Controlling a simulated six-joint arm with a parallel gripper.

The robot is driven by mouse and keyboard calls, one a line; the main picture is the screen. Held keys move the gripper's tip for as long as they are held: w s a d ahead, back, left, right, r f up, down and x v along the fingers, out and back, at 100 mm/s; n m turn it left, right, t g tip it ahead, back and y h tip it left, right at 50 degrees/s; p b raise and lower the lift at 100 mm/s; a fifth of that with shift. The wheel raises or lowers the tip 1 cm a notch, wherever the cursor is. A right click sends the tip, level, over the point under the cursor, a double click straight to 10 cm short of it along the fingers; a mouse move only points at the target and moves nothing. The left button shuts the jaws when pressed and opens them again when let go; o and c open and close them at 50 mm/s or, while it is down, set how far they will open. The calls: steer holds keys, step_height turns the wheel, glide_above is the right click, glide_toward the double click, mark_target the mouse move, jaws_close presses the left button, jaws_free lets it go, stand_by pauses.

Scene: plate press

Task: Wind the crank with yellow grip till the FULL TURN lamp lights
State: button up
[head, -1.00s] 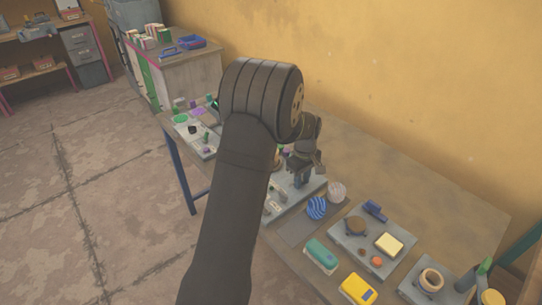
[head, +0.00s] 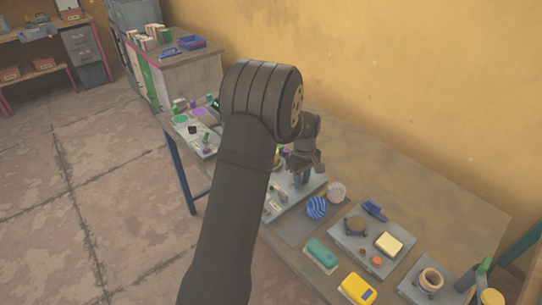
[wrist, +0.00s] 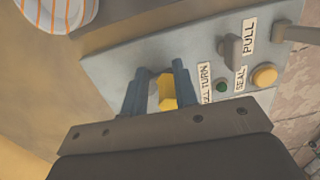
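The yellow crank grip (wrist: 168,92) stands between the two blue-grey fingers of my gripper (wrist: 158,92) in the wrist view. The fingers straddle it; it is close to the right finger, with a gap visible on the left. The crank arm below it is hidden. The lamp (wrist: 221,86) beside the partly covered TURN label (wrist: 204,82) is a dull dark green and does not look lit. In the head view my gripper (head: 303,178) points down at the grey panel (head: 284,205); my arm hides much of that panel, and the grip does not show there.
The panel also bears a lever (wrist: 231,46) by a PULL label and an amber round part (wrist: 264,75) by a SEAL label. Bare tabletop (head: 400,175) lies behind.

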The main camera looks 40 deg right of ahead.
steer(key=shift+o, duration=0.2)
steer(key=shift+t+h, duration=0.3)
steer(key=w+r, duration=0.3)
steer(key=w, duration=0.1)
steer(key=shift+w+d+r, duration=0.2)
steer(key=shift+w+r, duration=0.15)
steer(key=shift+s+r, duration=0.2)
steer(key=shift+r, duration=0.1)
steer(key=r, duration=0.3)
steer(key=shift+s+r, duration=0.2)
steer(key=shift+r, duration=0.2)
steer(key=shift+a+f, duration=0.1)
steer(key=shift+f, duration=3.95)
steer(key=shift+r, duration=0.1)
